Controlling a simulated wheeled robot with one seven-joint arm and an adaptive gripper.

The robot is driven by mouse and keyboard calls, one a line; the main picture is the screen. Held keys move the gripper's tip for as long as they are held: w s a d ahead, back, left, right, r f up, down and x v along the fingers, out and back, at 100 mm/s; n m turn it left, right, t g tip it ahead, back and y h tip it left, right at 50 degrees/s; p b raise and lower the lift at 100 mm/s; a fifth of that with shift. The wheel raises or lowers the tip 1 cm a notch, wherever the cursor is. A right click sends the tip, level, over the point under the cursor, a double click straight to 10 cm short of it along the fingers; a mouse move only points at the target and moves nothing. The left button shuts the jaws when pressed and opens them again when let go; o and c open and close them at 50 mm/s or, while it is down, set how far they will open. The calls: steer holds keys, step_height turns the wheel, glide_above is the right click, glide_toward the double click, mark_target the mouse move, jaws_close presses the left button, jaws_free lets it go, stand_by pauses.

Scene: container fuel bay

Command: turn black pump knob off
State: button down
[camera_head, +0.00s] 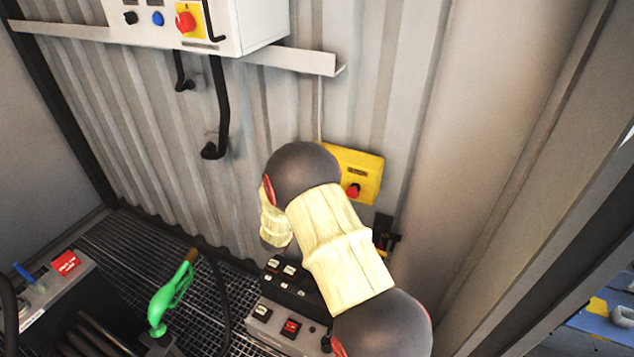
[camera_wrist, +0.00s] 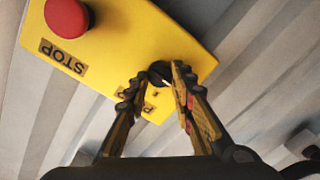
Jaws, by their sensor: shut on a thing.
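The black knob (camera_wrist: 159,71) is on a yellow control box (camera_wrist: 125,45), seen in the wrist view. My gripper (camera_wrist: 158,77) has a fingertip on each side of the knob and is shut on it. The knob's face is partly hidden by the fingertips, so its turned position cannot be read. A red STOP button (camera_wrist: 67,16) sits on the same box, to the left. In the head view the yellow box (camera_head: 366,163) is on the corrugated wall, partly behind my arm. My gripper and the black knob are hidden there.
A green nozzle (camera_head: 172,292) stands below on the left. A grey button panel (camera_head: 268,325) lies beneath my arm. Bare wall is right of the yellow box.

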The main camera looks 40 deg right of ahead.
steer(key=c, duration=1.6)
jaws_free()
steer(key=shift+o, duration=0.5)
steer(key=v, duration=1.2)
